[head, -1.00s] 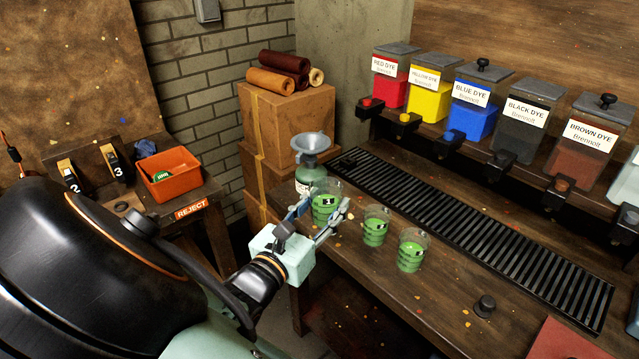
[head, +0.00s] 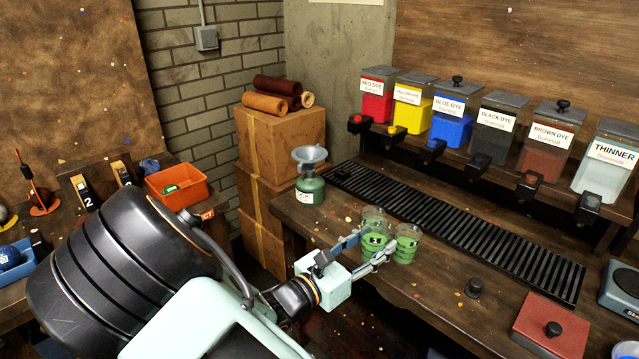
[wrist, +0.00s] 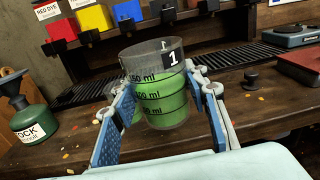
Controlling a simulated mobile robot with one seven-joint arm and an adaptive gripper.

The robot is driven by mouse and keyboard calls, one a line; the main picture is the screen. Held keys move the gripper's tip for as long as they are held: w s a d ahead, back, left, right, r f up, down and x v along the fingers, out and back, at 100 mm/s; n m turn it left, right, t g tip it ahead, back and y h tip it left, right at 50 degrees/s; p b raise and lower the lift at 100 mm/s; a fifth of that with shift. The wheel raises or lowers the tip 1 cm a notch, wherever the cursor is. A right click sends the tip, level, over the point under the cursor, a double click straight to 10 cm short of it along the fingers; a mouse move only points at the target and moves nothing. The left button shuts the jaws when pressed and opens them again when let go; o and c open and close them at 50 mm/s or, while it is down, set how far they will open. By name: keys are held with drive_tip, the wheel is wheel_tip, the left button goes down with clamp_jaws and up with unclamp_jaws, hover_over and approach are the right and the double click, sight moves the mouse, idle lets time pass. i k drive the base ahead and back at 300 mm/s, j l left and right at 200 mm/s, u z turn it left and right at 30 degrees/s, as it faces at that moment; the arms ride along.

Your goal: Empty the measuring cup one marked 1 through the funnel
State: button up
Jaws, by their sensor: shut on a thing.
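My gripper (head: 374,254) is shut on the clear measuring cup marked 1 (wrist: 158,88), which holds green liquid with ml marks. The cup is close to upright, with blue finger pads at both sides of it; in the head view it (head: 376,246) is near the table's front edge. The funnel (head: 310,155) sits in the neck of a green bottle (head: 310,190) to the left of the cup. In the wrist view the bottle (wrist: 32,135) is at the left, its label partly cut off.
A slotted black grate (head: 460,225) runs behind. A dark knob (head: 473,288) and a red block (head: 550,335) are at the right.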

sight(308, 156)
drive_tip(key=i+j, duration=0.2)
drive_tip(key=j, duration=0.15)
drive_tip(key=i+j+z, duration=0.1)
drive_tip(key=j, duration=0.2)
drive_tip(key=i+j, duration=0.2)
drive_tip(key=j, duration=0.15)
drive_tip(key=i+j+z, duration=0.1)
drive_tip(key=j, duration=0.25)
drive_tip(key=i+j, duration=0.25)
drive_tip(key=i+j+z, duration=0.1)
drive_tip(key=i+l, duration=0.3)
drive_tip(key=l, duration=0.05)
